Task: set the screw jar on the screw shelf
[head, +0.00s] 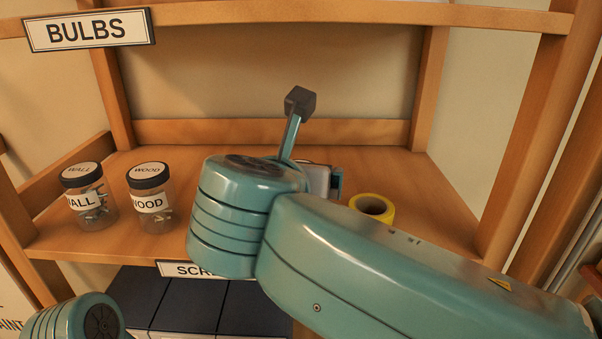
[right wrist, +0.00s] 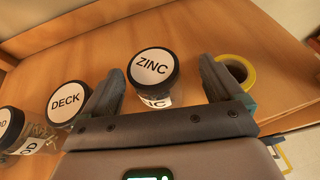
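The screw shelf is a wooden board (head: 120,235) with a partly covered label starting "SCRE" (head: 180,269) on its front edge. In the right wrist view, a clear jar with a black-rimmed white lid reading ZINC (right wrist: 153,68) stands upright on the wood. My right gripper (right wrist: 162,68) is open, its fingers on either side of the ZINC jar with gaps showing. A DECK jar (right wrist: 66,104) stands just left of the left finger. In the head view my right arm hides the ZINC and DECK jars. My left gripper is not in view.
A WALL jar (head: 88,196) and a WOOD jar (head: 151,197) stand on the shelf's left. A yellow tape roll (head: 372,207) lies to the right, close by the right finger. The BULBS shelf (head: 350,12) is above. Dark boxes (head: 250,308) sit below.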

